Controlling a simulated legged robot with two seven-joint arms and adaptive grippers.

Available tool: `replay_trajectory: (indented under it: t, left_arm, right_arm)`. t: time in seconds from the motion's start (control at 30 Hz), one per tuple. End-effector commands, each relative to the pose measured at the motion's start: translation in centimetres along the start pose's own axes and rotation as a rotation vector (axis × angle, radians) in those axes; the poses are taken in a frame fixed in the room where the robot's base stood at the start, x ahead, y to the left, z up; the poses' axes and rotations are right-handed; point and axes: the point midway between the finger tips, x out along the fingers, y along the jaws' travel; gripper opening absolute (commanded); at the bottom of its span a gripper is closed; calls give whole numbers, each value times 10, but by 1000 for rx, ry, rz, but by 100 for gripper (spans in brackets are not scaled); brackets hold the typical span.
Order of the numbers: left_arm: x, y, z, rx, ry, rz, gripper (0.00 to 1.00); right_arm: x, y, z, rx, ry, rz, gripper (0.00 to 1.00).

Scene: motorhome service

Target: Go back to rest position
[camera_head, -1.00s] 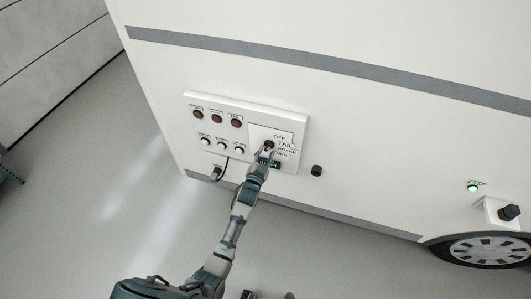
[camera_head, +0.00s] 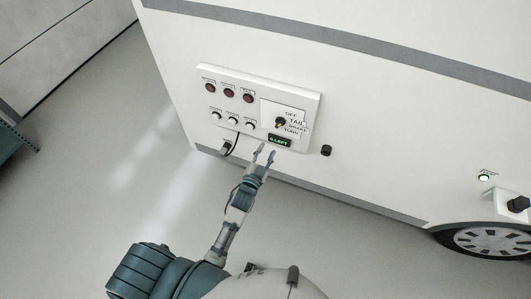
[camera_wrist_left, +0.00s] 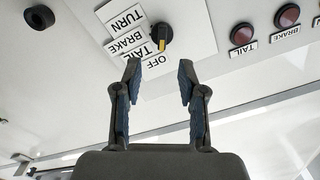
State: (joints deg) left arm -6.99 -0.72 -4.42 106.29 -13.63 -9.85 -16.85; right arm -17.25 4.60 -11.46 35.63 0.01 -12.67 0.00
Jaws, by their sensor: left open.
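My left gripper (camera_head: 264,154) is open and empty, just below the control panel (camera_head: 313,101) on the motorhome's white side. In the left wrist view its two fingers (camera_wrist_left: 158,85) stand apart with nothing between them. A black rotary knob (camera_head: 280,122) with a yellow mark sits on the panel's white label plate, apart from the fingers; it also shows in the left wrist view (camera_wrist_left: 161,36). Labels OFF, TAIL, BRAKE and TURN surround it. My right gripper is not in view.
Dark red lamps (camera_head: 229,93) and several small knobs (camera_head: 233,120) are on the panel. A wheel (camera_head: 487,241) is at the lower right.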

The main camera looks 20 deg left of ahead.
Motion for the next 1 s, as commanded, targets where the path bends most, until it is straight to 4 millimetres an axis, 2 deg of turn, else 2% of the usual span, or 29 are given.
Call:
replay_trajectory:
  t: [0.53,0.67,0.77,0.87,0.9,1.0]
  left_arm:
    - [-2,0,0,0,-1,0,41]
    - [-3,11,17,-9,-32,23,41]
    - [-10,38,58,-33,-111,77,41]
    - [-28,78,120,-71,-237,155,41]
    - [-40,95,148,-86,-295,188,41]
    - [-77,134,214,-126,-440,263,41]
  right_arm:
    - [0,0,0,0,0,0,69]
    - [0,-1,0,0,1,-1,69]
    - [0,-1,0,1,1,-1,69]
    - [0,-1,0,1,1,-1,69]
    - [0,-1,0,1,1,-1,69]
    - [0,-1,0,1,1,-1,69]
